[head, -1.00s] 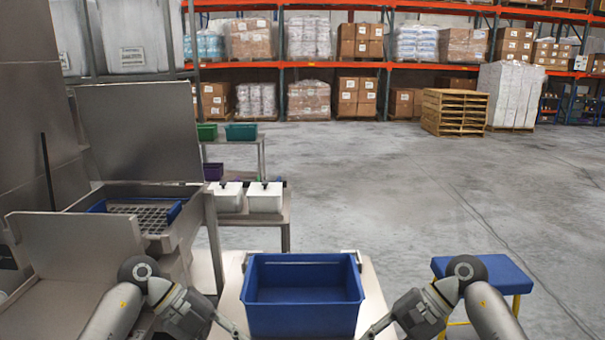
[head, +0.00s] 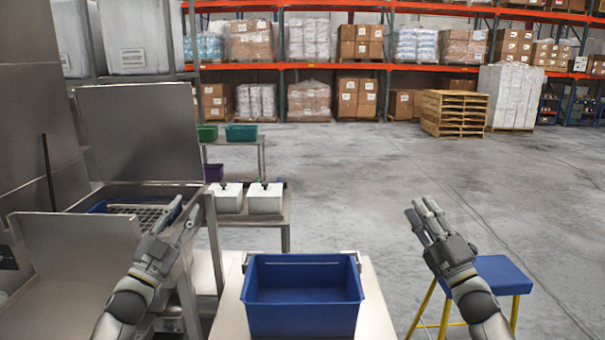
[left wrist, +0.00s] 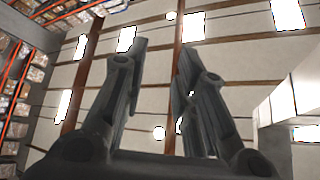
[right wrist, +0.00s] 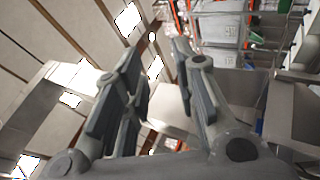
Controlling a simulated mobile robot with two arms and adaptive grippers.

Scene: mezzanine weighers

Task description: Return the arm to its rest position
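My left gripper (head: 179,220) is raised at the left in the head view, in front of the steel machine, with its fingers pointing up. In the left wrist view its fingers (left wrist: 160,75) stand apart with nothing between them. My right gripper (head: 426,215) is raised at the right in the head view, above and beside the blue stool, fingers up. In the right wrist view its fingers (right wrist: 158,75) are apart and empty. Both grippers are clear of the blue bin (head: 302,318), which sits between the arms and looks empty.
The blue bin stands on a pale table (head: 378,318). A blue-topped stool (head: 505,273) with yellow legs is at the right. A steel machine (head: 140,135) with a raised lid is at the left. Two white containers (head: 264,199) stand behind. Open concrete floor lies beyond.

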